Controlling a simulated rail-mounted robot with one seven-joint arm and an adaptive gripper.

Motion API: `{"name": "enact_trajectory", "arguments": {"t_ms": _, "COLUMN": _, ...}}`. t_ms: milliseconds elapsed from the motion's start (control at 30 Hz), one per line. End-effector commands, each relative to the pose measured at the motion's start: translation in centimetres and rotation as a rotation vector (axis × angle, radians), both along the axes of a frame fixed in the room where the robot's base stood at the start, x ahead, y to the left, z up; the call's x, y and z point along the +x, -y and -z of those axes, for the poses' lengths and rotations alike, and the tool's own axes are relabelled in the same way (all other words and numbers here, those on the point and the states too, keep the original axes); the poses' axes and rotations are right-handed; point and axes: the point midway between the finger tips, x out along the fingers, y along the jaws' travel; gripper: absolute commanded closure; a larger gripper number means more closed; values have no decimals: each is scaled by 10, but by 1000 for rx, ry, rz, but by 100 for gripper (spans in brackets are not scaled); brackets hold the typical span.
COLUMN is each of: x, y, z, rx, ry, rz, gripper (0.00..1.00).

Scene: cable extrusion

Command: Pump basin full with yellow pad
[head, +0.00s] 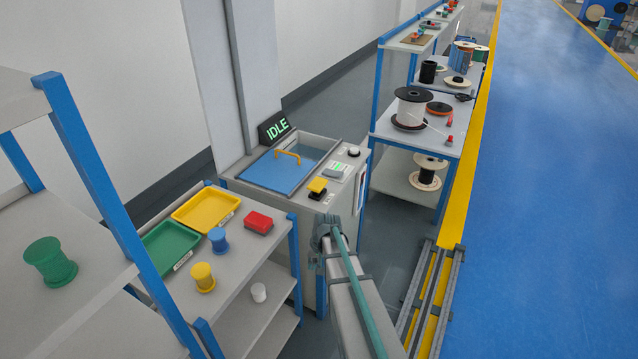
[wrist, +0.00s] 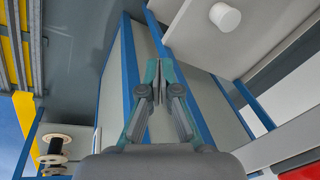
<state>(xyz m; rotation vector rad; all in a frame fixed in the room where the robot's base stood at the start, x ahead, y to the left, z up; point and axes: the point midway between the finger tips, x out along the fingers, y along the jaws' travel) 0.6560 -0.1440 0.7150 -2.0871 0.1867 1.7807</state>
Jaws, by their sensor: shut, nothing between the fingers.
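The yellow pad (head: 318,185) sits on a black base at the front right of the grey machine's top in the head view. A blue lid (head: 278,172) with a yellow handle (head: 288,154) lies in the machine's top; I cannot see any fill level of a basin there. A display (head: 274,130) behind it reads IDLE in green. My gripper (wrist: 158,66) is shut and empty in the wrist view, its fingertips together in front of a grey panel with blue posts. In the head view my arm reaches beside the machine's front right, and the fingers cannot be made out.
A shelf at left holds a yellow tray (head: 206,207), a green tray (head: 170,246), a red block (head: 258,222) and blue and yellow spools. A white cylinder (head: 259,292) is on its lower level, also in the wrist view (wrist: 225,17). A spool rack (head: 385,140) stands behind right.

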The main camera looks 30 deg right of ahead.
Motion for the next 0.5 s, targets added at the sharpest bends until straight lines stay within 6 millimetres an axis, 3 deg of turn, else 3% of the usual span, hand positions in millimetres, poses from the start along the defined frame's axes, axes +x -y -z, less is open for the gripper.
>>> {"name": "enact_trajectory", "arguments": {"t_ms": 33, "x": 20, "y": 11, "z": -16, "rx": 1, "ry": 33, "rz": 14, "gripper": 100}}
{"name": "enact_trajectory", "arguments": {"t_ms": 100, "x": 41, "y": 23, "z": -36, "rx": 7, "ry": 77, "rz": 33, "gripper": 100}}
{"name": "enact_trajectory", "arguments": {"t_ms": 500, "x": 144, "y": 86, "z": -167, "rx": 36, "ry": 323, "rz": 126, "gripper": 100}}
